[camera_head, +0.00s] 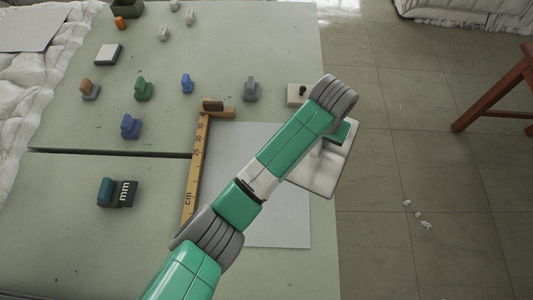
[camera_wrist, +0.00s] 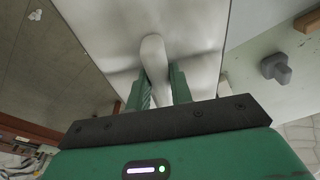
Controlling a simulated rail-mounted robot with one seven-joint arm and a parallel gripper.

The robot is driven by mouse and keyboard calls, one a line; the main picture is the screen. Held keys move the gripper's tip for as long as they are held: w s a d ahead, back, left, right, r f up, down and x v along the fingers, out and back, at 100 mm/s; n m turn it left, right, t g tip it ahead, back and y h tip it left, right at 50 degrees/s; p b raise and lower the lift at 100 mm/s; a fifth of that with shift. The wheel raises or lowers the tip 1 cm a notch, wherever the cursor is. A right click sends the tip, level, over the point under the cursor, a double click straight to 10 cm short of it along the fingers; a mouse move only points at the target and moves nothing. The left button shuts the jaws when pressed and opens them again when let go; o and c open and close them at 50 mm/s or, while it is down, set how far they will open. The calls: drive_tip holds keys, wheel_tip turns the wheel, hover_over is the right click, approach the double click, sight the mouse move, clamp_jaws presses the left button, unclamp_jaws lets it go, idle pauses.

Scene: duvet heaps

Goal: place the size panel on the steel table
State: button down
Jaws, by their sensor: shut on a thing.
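My gripper (camera_head: 338,133) is shut on the raised white grip (camera_wrist: 153,55) of a flat white panel, which I take to be the size panel (camera_head: 318,175). The panel also fills the top of the wrist view (camera_wrist: 195,25), with the grip between both green fingers (camera_wrist: 159,88). In the head view the panel is tilted and overlaps the right edge of the pale green table (camera_head: 60,240), partly in front of the floor. My arm hides part of it. I cannot tell its height, or whether this table is the steel one.
A flat grey sheet (camera_head: 280,228) lies on the table beside a wooden cm ruler (camera_head: 195,165). Several small handled blocks stand across the table, among them a grey one (camera_head: 251,90) and a black mm block (camera_head: 122,193). A wooden stool (camera_head: 495,92) stands at right.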

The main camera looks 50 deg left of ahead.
drive_tip(key=s+a+f+n+p, duration=0.2)
drive_tip(key=s+a+f+p, duration=0.15)
drive_tip(key=s+a, duration=0.65)
drive_tip(key=s+a+f+n+p, duration=0.2)
drive_tip(key=s+a+f+n, duration=0.15)
drive_tip(key=s+a, duration=0.6)
drive_tip(key=shift+m+y, duration=0.35)
drive_tip(key=shift+y, duration=0.05)
drive_tip(key=d, duration=0.5)
drive_tip(key=w+d+f, duration=0.1)
drive_tip(key=d, duration=0.5)
drive_tip(key=w+d+p, duration=0.1)
drive_tip(key=d, duration=0.4)
drive_tip(key=shift+d+f, duration=0.25)
drive_tip(key=shift+d+f+b, duration=0.15)
drive_tip(key=shift+f+b, duration=0.05)
drive_tip(key=shift+f, duration=0.7)
drive_tip(key=shift+d+f+b, duration=0.15)
drive_tip(key=shift+f, duration=0.7)
drive_tip(key=shift+f, duration=0.1)
drive_tip(key=shift+f, duration=0.1)
drive_tip(key=c, duration=1.3)
unclamp_jaws()
drive_tip(key=shift+o, duration=0.2)
wheel_tip(320, 180, up, 12)
drive_tip(key=s+d+p, duration=0.1)
drive_tip(key=p, duration=0.1)
drive_tip(key=shift+d, duration=0.15)
drive_tip(key=shift+r, duration=0.2)
